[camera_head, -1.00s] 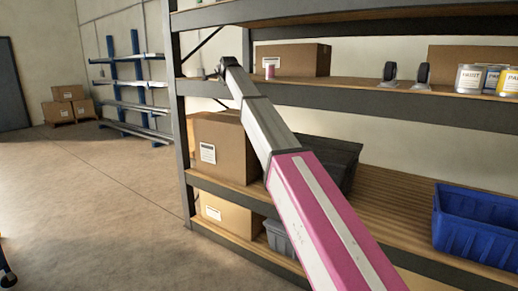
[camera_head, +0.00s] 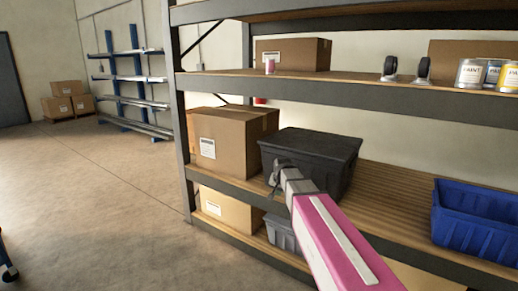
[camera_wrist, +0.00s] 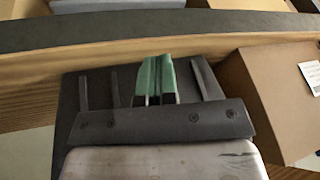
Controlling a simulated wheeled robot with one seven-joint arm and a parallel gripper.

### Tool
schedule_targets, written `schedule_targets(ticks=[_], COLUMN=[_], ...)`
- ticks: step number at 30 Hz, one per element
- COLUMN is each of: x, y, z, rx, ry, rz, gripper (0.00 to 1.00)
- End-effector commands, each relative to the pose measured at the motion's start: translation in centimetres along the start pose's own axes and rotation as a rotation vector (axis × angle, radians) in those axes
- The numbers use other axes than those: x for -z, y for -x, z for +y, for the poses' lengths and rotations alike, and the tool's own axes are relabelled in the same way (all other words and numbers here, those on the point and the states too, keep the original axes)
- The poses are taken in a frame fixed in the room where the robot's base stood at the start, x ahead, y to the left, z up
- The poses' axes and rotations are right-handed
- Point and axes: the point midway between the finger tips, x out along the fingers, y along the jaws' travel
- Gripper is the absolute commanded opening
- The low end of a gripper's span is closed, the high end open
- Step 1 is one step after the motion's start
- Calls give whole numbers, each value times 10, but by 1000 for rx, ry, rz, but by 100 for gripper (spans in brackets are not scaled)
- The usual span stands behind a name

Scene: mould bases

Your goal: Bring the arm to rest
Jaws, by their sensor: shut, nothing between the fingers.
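My gripper (camera_head: 277,176) is at the end of my pink and grey arm, in front of the middle shelf in the head view. It appears in front of the black lidded bin (camera_head: 318,150) and the shelf's dark front edge. In the wrist view the green-tipped fingers of my gripper (camera_wrist: 156,75) are together with nothing between them. A large cardboard box (camera_head: 222,140) stands on the same shelf, left of the black bin. In the wrist view a cardboard box (camera_wrist: 285,95) is at the right. I cannot tell how far the fingers are from the shelf edge.
A blue bin (camera_head: 476,222) sits on the middle shelf at right. Paint cans (camera_head: 472,74), two casters (camera_head: 421,69) and a pink can (camera_head: 270,66) stand on the upper shelf. A rack upright (camera_head: 184,120) stands left of the shelves. The floor (camera_head: 85,205) at left is mostly clear.

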Motion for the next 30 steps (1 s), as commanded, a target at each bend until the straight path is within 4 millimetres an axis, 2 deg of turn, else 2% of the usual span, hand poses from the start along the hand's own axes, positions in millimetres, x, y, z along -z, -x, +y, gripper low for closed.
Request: schedule_targets(ticks=[1, 6, 9, 12, 15, 20, 30], x=[-34, -119, -166, -204, -231, -248, -249], y=[-5, -20, -22, -21, -19, -18, -19], z=[27, 93, 126, 152, 168, 179, 179], rx=[-22, -75, -94, -104, -107, -108, -108], ry=[25, 126, 180, 225, 259, 283, 285], rz=[-39, -170, -246, -311, -359, -393, -396], gripper=[0, 0, 0, 0, 0, 0, 0])
